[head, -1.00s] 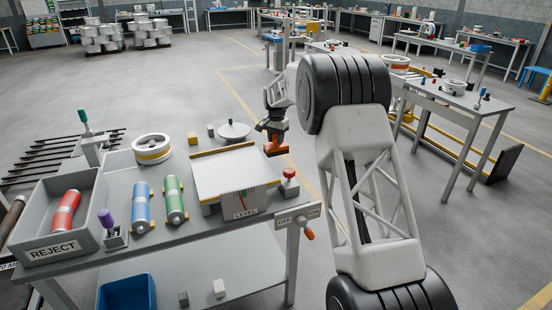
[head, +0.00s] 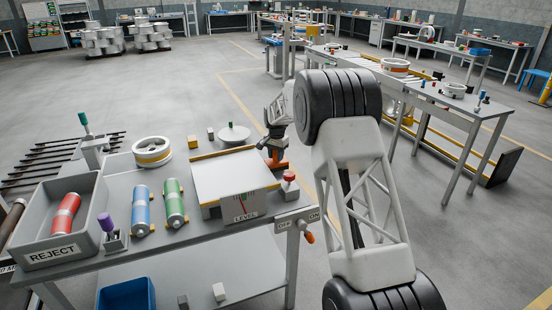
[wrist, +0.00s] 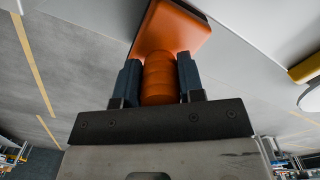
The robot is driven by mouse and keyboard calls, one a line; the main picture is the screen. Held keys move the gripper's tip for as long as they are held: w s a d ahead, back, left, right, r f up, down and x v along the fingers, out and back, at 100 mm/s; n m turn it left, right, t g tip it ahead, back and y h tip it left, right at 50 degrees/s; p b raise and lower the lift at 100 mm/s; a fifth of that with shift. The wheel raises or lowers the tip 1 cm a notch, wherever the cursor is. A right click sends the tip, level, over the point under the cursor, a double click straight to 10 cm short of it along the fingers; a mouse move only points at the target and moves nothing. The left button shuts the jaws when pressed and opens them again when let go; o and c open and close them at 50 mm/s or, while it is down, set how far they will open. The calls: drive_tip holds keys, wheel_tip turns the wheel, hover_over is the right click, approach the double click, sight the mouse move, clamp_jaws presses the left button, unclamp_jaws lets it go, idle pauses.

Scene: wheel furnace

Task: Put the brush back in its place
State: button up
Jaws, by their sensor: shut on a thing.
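The orange brush (head: 275,164) is in my gripper (head: 275,146), just right of the pale tilted panel at the table's right edge. In the wrist view both dark fingers of my gripper (wrist: 159,82) are closed on the sides of its ribbed orange handle (wrist: 159,76). The wide orange head of the brush (wrist: 176,27) lies beyond the fingertips, close to a pale grey surface. I cannot tell whether it touches that surface. The bristles are not clearly visible. The brush's own place cannot be made out.
The grey table (head: 95,262) holds the pale panel (head: 228,175) with a LEVEL gauge (head: 245,207), a red knob (head: 290,177), a white wheel (head: 152,151), blue and green cylinders (head: 174,202), and a REJECT bin (head: 52,254). Open floor lies behind the table.

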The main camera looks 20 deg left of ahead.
drive_tip(key=shift+f, duration=0.6)
drive_tip(key=shift+f, duration=0.1)
drive_tip(key=o, duration=1.1)
drive_tip(key=shift+c, duration=0.2)
drive_tip(key=shift+r, duration=6.1)
